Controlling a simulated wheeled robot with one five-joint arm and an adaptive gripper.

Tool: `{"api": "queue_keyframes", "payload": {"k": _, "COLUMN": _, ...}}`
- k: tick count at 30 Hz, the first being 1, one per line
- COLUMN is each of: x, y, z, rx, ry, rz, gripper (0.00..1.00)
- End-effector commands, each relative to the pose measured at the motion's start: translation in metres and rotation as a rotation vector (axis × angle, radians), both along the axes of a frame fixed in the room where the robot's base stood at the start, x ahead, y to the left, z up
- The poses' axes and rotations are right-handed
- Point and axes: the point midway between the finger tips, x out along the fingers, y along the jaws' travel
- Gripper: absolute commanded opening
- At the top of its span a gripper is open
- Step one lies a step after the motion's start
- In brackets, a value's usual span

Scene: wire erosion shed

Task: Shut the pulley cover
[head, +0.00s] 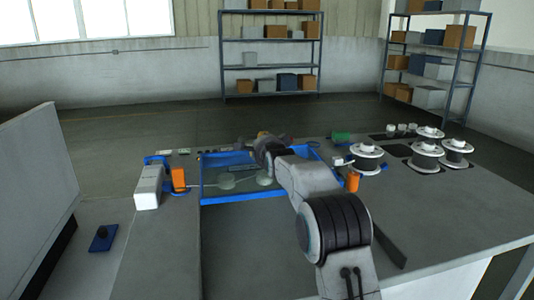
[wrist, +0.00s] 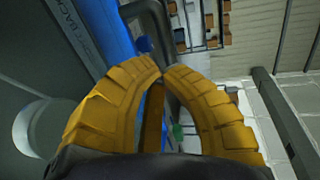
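My gripper (head: 262,136) is over the far side of a blue-framed tray (head: 243,197) in the head view. My arm hides part of the tray. In the wrist view the yellow fingers of my gripper (wrist: 163,70) curve together and their tips nearly meet. An orange bar (wrist: 152,118) shows in the gap behind them, with a blue strip (wrist: 105,35) at the upper left. I see nothing clearly held. Two pale round discs (head: 228,182) lie inside the tray. I cannot tell for certain which part is the pulley cover.
A white block (head: 148,187) and an orange post (head: 179,179) stand left of the tray. Another orange post (head: 352,181) is at its right. Several wire spools (head: 426,158) stand at the right. A large grey panel (head: 35,190) rises at the left. The front bench is mostly clear.

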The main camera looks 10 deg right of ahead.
Motion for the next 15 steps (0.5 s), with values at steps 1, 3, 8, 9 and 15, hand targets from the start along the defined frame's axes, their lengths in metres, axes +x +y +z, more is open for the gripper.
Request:
{"api": "queue_keyframes", "payload": {"k": 1, "x": -0.006, "y": 0.0, "z": 0.002, "rx": 0.0, "ry": -0.003, "rz": 0.0, "gripper": 0.0}}
{"api": "queue_keyframes", "payload": {"k": 3, "x": -0.014, "y": 0.0, "z": 0.004, "rx": 0.0, "ry": -0.003, "rz": 0.0, "gripper": 0.0}}
{"api": "queue_keyframes", "payload": {"k": 8, "x": -0.034, "y": 0.0, "z": 0.007, "rx": 0.0, "ry": -0.002, "rz": 0.0, "gripper": 0.0}}
{"api": "queue_keyframes", "payload": {"k": 9, "x": -0.039, "y": 0.0, "z": 0.009, "rx": 0.0, "ry": -0.003, "rz": 0.0, "gripper": 0.0}}
{"api": "queue_keyframes", "payload": {"k": 15, "x": -0.06, "y": 0.0, "z": 0.013, "rx": 0.0, "ry": -0.003, "rz": 0.0, "gripper": 0.0}}
